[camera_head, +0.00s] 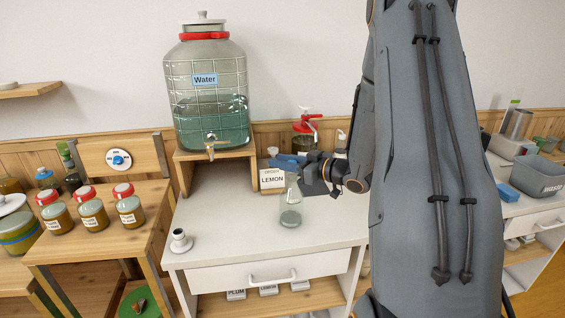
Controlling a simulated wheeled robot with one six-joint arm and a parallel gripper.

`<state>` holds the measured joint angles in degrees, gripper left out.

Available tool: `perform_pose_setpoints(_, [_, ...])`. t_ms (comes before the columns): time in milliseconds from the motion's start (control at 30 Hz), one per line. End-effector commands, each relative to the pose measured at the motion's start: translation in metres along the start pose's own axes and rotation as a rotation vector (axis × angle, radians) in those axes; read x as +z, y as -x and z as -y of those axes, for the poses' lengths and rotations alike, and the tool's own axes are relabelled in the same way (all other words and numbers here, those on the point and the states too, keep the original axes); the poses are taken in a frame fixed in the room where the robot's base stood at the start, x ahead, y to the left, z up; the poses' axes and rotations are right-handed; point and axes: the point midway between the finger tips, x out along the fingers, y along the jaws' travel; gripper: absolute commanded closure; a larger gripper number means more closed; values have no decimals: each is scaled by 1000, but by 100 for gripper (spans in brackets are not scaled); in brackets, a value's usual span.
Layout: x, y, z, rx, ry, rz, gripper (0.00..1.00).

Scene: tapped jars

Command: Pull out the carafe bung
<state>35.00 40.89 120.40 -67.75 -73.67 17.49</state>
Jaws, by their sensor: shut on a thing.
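A small clear glass carafe (290,211) stands upright on the white counter, with a little greenish liquid in its bottom. My gripper (300,170) reaches in from the right and is at the top of the carafe's neck. It is shut on the bung, which is mostly hidden by the fingers at this size. I cannot tell whether the bung is still seated in the neck or just clear of it.
A large water jar (206,95) with a tap stands on a wooden stand (215,170) behind left. A LEMON card (272,179) is close behind the carafe. The counter's front (240,247) is clear.

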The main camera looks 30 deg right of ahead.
Motion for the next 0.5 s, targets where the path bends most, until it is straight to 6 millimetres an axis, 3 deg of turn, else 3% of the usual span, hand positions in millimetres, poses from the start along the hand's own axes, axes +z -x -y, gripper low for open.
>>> perform_pose_setpoints(500, [-46, 7, 0, 0, 2, -1, 100])
